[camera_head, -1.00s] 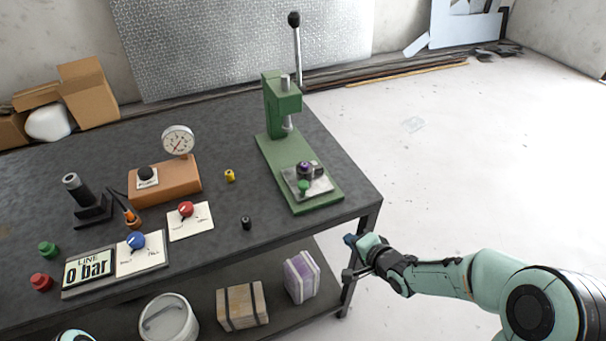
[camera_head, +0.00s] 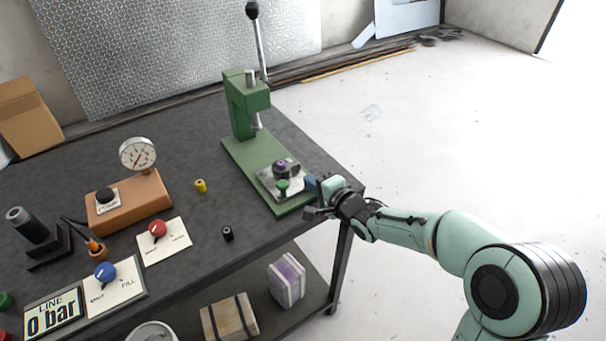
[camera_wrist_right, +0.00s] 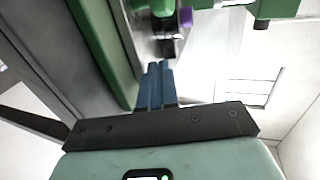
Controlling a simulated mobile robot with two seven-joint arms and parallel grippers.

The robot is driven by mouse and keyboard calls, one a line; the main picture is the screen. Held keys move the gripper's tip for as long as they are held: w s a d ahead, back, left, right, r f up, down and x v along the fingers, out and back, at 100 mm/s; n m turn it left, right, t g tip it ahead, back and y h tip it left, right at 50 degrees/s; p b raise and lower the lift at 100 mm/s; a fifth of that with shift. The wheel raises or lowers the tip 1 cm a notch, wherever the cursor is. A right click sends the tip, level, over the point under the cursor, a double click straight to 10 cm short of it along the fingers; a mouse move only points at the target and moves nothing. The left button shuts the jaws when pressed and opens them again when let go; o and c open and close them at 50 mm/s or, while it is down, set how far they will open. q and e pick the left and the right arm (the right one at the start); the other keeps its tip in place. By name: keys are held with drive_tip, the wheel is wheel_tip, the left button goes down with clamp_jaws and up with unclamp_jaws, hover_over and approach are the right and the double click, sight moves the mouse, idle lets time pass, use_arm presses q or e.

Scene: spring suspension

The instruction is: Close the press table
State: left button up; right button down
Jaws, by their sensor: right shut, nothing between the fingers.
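The green press (camera_head: 238,120) stands on the dark workbench with its lever up. Its press table is a silver plate (camera_head: 267,184) at the front end of the green base, out in front of the ram. A purple part (camera_head: 281,167) and a green knob (camera_head: 283,187) are on the plate. My right gripper (camera_head: 311,184) is shut and empty, just right of the plate. In the right wrist view its blue fingers (camera_wrist_right: 157,82) point toward the plate, with the green knob (camera_wrist_right: 163,7) beyond. I cannot tell whether they touch the plate. My left gripper is out of view.
A yellow part (camera_head: 201,186) and a black part (camera_head: 228,233) stand left of the press. A gauge box (camera_head: 130,202) and red and blue valve knobs are further left. The lower shelf holds wrapped blocks. Right of the workbench the floor is open.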

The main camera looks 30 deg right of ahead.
sight(296, 168)
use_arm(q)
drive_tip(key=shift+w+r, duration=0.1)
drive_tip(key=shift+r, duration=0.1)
use_arm(e)
drive_tip(key=shift+w+a, duration=0.15)
drive_tip(key=shift+w, duration=2)
